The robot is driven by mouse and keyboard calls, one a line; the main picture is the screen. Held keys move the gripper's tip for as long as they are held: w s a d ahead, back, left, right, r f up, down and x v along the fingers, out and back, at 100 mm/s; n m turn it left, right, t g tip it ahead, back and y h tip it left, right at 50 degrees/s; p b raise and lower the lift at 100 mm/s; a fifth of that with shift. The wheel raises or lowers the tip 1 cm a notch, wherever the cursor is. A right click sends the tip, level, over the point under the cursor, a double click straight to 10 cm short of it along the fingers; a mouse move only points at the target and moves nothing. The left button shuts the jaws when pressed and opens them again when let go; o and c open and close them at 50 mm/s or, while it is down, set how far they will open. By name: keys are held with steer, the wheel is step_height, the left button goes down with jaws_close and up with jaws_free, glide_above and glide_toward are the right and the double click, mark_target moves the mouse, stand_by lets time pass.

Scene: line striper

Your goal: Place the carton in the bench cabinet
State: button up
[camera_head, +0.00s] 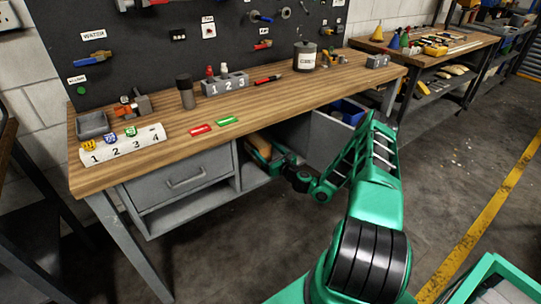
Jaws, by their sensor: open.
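The bench cabinet (231,184) is the grey unit under the wooden workbench, with an open compartment to the right of its drawer. A tan-brown object, which looks like the carton (260,142), is at this opening under the bench top. My gripper (259,154) reaches into the opening from the right, with its green fingers just below and beside the carton. The jaws are open. Whether the fingers touch the carton, and what the carton rests on, cannot be made out. The bench edge and my gripper hide part of it.
A grey panel (328,138), perhaps an open door, stands right of the opening, close to my arm. A blue bin (347,111) is behind it. The bench top (160,160) holds a numbered block, colored tags and a canister (305,56). Floor to the right is clear.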

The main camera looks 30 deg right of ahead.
steer(key=shift+s, duration=1.95)
steer(key=shift+s, duration=0.1)
